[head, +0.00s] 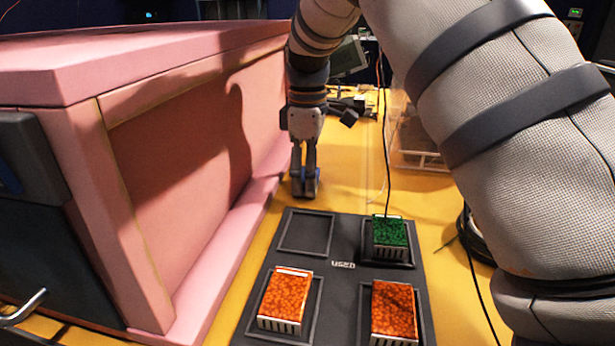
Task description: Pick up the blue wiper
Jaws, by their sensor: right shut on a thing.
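My right gripper (305,182) hangs fingers-down over the yellow surface, just beyond the dark tray and next to the pink foam wall. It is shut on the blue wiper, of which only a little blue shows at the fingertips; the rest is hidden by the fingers. I cannot tell whether the wiper touches the surface. My left gripper is not in view.
The dark tray (343,250) marked "USED" holds a green-topped block (390,232) and two orange-topped blocks (287,292) (393,310); its far left slot is empty. The pink foam enclosure (180,150) stands left. A clear bin (415,150) and cables lie right.

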